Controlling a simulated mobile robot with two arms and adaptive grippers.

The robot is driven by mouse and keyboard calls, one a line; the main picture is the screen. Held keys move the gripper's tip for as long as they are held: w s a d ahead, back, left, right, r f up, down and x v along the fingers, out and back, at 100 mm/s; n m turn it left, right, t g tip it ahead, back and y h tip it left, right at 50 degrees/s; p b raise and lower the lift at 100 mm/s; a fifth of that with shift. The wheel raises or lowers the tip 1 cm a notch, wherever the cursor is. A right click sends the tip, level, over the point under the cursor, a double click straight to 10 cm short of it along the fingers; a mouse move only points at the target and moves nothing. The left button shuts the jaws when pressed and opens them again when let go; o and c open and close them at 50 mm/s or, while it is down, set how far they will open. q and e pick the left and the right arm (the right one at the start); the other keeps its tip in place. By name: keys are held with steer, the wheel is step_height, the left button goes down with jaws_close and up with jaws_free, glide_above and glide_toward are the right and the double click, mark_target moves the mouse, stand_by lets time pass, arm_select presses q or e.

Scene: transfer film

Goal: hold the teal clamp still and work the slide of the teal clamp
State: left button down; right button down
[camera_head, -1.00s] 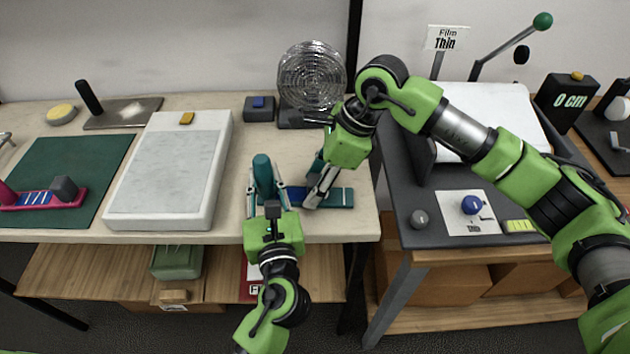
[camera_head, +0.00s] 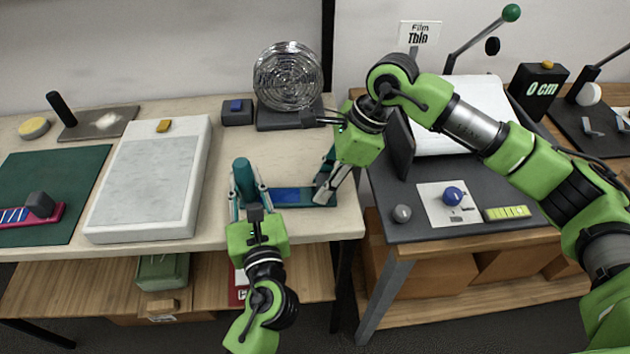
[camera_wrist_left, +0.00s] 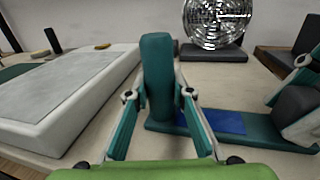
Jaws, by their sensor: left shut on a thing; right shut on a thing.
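The teal clamp (camera_head: 292,197) lies on the beige table, a long teal base with a blue strip along its top. Its fixed post (camera_head: 243,176) stands upright at the left end. My left gripper (camera_head: 249,195) is shut on this post, with one finger on each side, as the left wrist view also shows the post (camera_wrist_left: 157,75). My right gripper (camera_head: 324,188) is shut on the slide (camera_head: 329,160) near the right end of the base. A wide stretch of blue strip (camera_wrist_left: 215,121) shows between post and slide.
A white slab (camera_head: 150,185) lies left of the clamp. A roll of clear film (camera_head: 288,76) on a dark stand is behind it. A dark grey bench (camera_head: 420,230) with a blue knob (camera_head: 453,195) is to the right. The table's front edge is close.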

arm_select(q)
steer(key=shift+a, duration=0.1)
arm_select(e)
steer(key=c, duration=1.6)
jaws_free()
steer(key=v, duration=1.2)
steer(key=shift+a, duration=0.1)
arm_select(q)
steer(key=c, duration=1.7)
jaws_free()
steer(key=shift+s, duration=0.15)
